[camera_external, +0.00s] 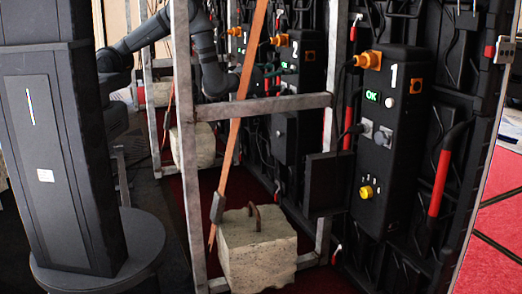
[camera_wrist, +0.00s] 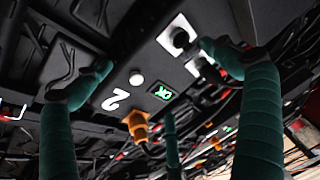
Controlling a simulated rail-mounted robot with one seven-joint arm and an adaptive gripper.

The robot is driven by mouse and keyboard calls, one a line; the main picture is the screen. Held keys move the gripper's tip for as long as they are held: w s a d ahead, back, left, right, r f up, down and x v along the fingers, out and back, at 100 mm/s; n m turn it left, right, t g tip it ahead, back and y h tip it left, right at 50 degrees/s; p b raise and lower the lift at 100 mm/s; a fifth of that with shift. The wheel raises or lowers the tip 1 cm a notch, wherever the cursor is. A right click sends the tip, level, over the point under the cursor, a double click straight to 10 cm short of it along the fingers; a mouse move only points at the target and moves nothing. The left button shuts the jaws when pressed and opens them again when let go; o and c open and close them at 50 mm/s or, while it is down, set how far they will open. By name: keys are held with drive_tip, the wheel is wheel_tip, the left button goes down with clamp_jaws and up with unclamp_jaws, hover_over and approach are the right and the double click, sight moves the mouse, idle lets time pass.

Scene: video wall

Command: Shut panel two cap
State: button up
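Panel two (camera_external: 289,60) is a dark box with a white "2", left of panel one in the external view. In the wrist view panel two (camera_wrist: 125,70) appears tilted, with a green OK display, a pale round button and an orange plug. A pale square socket plate with a dark round part (camera_wrist: 179,38) sits at its upper right, and a second pale plate is partly covered beside it. I cannot tell which part is the cap or whether it is open. My gripper (camera_wrist: 155,62) has teal fingers spread wide and looks empty. The right fingertip overlaps the socket area; contact is unclear.
Panel one (camera_external: 390,110) stands nearer on the right. A grey metal frame (camera_external: 262,107) and a slanted orange strap (camera_external: 240,110) stand in front of the wall. A concrete block (camera_external: 256,262) lies on the floor. Cables hang around the panels.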

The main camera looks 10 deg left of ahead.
drive_tip(key=shift+n+t, duration=0.3)
drive_tip(key=r, duration=0.2)
drive_tip(key=s+r, duration=0.1)
drive_tip(key=r, duration=0.1)
drive_tip(key=shift+d, duration=0.4)
wheel_tip(320, 180, down, 3)
drive_tip(key=shift+w+a+r+m, duration=0.1)
drive_tip(key=shift+a+r+m, duration=0.1)
drive_tip(key=shift+m, duration=0.2)
drive_tip(key=shift+c, duration=0.5)
drive_tip(key=shift+a+r, duration=0.15)
drive_tip(key=shift+r, duration=0.05)
drive_tip(key=shift+c, duration=0.5)
drive_tip(key=shift+s+a, duration=0.35)
drive_tip(key=shift+s, duration=0.15)
drive_tip(key=shift+c, duration=0.8)
drive_tip(key=shift+s+a+r, duration=0.4)
drive_tip(key=shift+s+a, duration=0.2)
drive_tip(key=c, duration=0.8)
drive_tip(key=shift+w+a+f+b+v, duration=0.15)
drive_tip(key=shift+a+f+b+v, duration=0.15)
drive_tip(key=shift+v, duration=1.3)
drive_tip(key=shift+w+a+f+b+v, duration=0.1)
drive_tip(key=shift+w+f+b+v, duration=0.2)
drive_tip(key=shift+v, duration=1.3)
drive_tip(key=shift+a+f+b+v, duration=0.15)
drive_tip(key=shift+b+v, duration=0.25)
drive_tip(key=shift+v, duration=1.15)
drive_tip(key=shift+b, duration=0.3)
